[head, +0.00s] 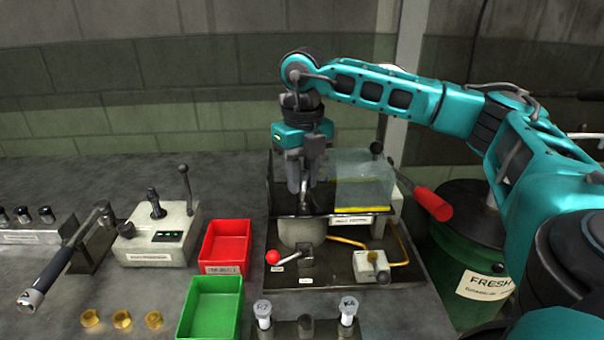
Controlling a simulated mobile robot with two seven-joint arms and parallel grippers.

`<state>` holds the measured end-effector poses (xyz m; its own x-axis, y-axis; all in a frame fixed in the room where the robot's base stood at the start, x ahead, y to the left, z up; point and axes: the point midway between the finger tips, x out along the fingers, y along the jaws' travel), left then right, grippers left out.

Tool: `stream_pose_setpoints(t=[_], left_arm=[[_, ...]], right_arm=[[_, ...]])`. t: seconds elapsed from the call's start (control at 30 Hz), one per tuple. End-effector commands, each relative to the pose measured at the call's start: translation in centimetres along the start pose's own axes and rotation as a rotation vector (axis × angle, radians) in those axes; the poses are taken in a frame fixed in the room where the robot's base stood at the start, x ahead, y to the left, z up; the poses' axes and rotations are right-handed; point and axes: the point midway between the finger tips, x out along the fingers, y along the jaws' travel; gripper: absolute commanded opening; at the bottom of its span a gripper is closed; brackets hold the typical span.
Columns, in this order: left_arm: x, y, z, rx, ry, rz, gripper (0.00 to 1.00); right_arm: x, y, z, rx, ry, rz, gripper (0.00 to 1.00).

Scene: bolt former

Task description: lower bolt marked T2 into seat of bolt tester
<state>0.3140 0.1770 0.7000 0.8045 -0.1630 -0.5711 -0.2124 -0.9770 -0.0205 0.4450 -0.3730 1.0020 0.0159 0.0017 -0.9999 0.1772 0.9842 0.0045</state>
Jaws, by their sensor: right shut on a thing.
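My right gripper (303,188) points straight down over the bolt tester (415,305), in front of the wall. Its fingers are close together around a small dark bolt (305,203), seen only in part between and below the fingertips. Its mark cannot be read here. The seat is hidden behind the tester's front panel and the gripper, so I cannot tell whether the bolt touches it. A clear guard (362,178) with a yellow lower edge is just right of the gripper. My left gripper is not in view.
A red-knobbed lever (272,257) and a red handle (433,204) stick out from the tester. A red bin (227,243), a green bin (212,308) and a joystick box (158,236) stand left. A bolt rack (305,329) is in front. A green drum (455,250) stands right.

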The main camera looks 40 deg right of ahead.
Motion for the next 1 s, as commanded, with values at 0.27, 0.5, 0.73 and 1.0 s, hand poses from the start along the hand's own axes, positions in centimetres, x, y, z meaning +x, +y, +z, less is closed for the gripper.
stream_pose_setpoints(t=[0.27,0.5,0.73,1.0], left_arm=[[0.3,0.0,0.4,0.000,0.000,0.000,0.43],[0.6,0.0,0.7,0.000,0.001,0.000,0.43],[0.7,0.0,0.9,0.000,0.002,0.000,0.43],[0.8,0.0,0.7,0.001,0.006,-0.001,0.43]], right_arm=[[0.8,0.0,0.0,0.000,-0.001,0.000,0.00],[1.4,0.0,0.0,0.000,-0.001,0.000,0.00],[1.8,0.0,0.0,0.000,-0.001,0.000,0.00],[1.9,0.0,0.0,0.000,0.000,0.000,0.32]])
